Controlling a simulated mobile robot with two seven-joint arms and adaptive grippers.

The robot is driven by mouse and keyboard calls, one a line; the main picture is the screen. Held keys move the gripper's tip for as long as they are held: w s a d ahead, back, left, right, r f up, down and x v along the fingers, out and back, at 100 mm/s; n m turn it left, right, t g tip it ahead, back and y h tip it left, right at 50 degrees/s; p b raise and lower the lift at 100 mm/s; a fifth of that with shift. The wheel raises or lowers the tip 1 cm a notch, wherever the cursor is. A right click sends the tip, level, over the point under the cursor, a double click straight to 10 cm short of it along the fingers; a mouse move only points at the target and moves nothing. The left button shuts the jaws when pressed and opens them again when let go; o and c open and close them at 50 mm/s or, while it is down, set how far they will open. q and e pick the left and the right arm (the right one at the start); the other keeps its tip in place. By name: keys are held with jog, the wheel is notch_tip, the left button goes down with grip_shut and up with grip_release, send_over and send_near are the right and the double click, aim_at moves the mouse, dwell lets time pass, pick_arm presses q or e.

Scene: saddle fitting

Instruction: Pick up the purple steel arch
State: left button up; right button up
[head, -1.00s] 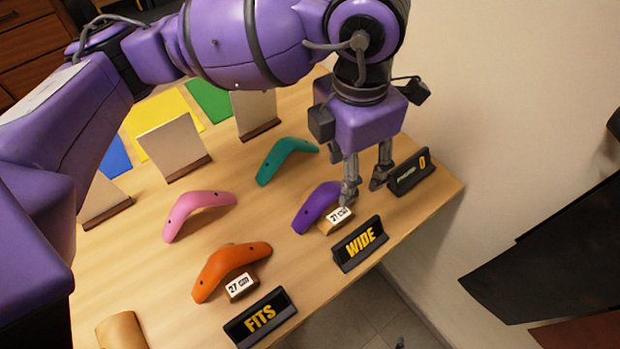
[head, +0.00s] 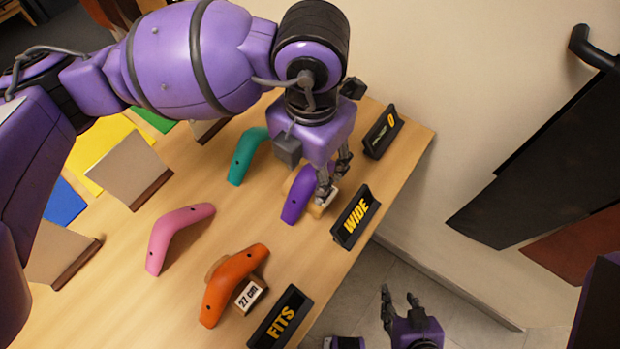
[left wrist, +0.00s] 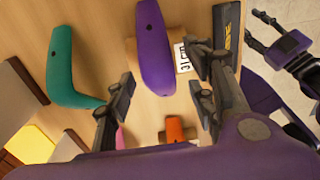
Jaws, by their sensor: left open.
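The purple steel arch (head: 293,207) lies across a small wooden block (head: 318,209) with a white tag, behind the WIDE sign (head: 356,217). My left gripper (head: 331,181) is over it, pointing down, and hides part of it. In the left wrist view the purple arch (left wrist: 153,55) shows between the spread fingers of my left gripper (left wrist: 161,78), which is open. I cannot tell whether the fingers touch it. My right gripper (head: 400,299) is open and empty, beyond the table's front edge; it also shows in the left wrist view (left wrist: 262,32).
A teal arch (head: 245,158) lies just left of my left gripper. A pink arch (head: 178,232) and an orange arch (head: 232,284), tagged 27 cm, lie nearer. The FITS sign (head: 281,319) and another sign (head: 382,131) stand along the table edge. Bare table lies between the arches.

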pick_arm(q)
jog(key=shift+w+f, duration=0.1)
jog(key=shift+f, duration=1.35)
grip_shut()
jog(key=shift+r, duration=0.1)
